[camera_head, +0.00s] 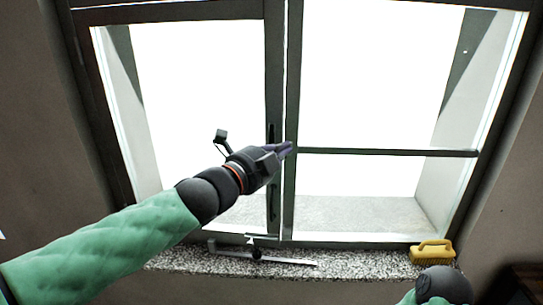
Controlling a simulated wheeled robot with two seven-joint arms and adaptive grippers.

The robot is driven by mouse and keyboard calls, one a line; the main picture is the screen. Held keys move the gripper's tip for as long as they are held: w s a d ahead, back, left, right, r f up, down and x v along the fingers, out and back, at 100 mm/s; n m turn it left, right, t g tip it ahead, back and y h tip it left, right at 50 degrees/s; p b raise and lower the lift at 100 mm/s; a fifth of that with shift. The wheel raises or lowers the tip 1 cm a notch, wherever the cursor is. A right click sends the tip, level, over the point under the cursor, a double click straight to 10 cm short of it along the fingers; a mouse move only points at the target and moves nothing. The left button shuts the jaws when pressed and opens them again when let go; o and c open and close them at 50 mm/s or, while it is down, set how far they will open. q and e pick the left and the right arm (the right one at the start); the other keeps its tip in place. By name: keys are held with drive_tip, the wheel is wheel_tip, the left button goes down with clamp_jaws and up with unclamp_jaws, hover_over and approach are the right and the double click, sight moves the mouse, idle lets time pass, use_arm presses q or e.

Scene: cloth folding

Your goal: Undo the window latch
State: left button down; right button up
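The window (277,60) has dark frames and two bright panes, with a narrow gap of light between its middle uprights. A dark elongated fitting (272,205) on the left upright may belong to the latch; my gripper and wrist hide part of that area. My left gripper (287,148) reaches in from the left, its purplish fingertips at the middle uprights. I cannot tell whether they touch the frame, hold anything, or are parted. My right arm shows only as a rounded dark part and some green at the bottom right; its gripper is out of view.
A speckled stone sill (340,266) runs below the window. A grey metal bar-like tool (290,260) lies on it below the middle uprights. A yellow brush (432,253) with a handle stands at its right end. A dark object (528,278) sits in the bottom right corner.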

sight(272, 141)
use_arm(q)
drive_tip(key=w+p, duration=0.2)
drive_tip(key=w, duration=0.1)
drive_tip(key=w+a+p, duration=0.1)
drive_tip(key=w, duration=0.1)
drive_tip(key=shift+w, duration=0.2)
idle(0.5)
drive_tip(key=shift+a+n+b, duration=0.25)
drive_tip(key=shift+n+b, duration=0.05)
drive_tip(key=shift+b, duration=0.25)
drive_tip(key=shift+a+b, duration=0.1)
drive_tip(key=shift+b, duration=0.25)
